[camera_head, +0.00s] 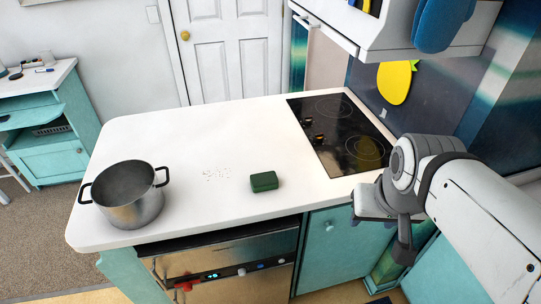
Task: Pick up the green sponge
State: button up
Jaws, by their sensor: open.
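The green sponge (264,181) is a small dark green block lying on the white countertop (200,135), near its front edge and left of the cooktop. My gripper (380,235) is at the right, in front of the counter's right end and apart from the sponge. It is open, and nothing shows between its fingers. The sponge is in full view, with nothing in front of it.
A steel pot (130,197) with black handles stands at the counter's left end. Pale crumbs (216,174) lie left of the sponge. A black cooktop (340,135) is at the right. A white shelf (365,28) overhangs the back right. The counter around the sponge is mostly clear.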

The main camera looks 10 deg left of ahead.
aim_at(263, 181)
jog(key=z, duration=0.7)
jog(key=i, duration=0.6)
jog(key=u, duration=1.95)
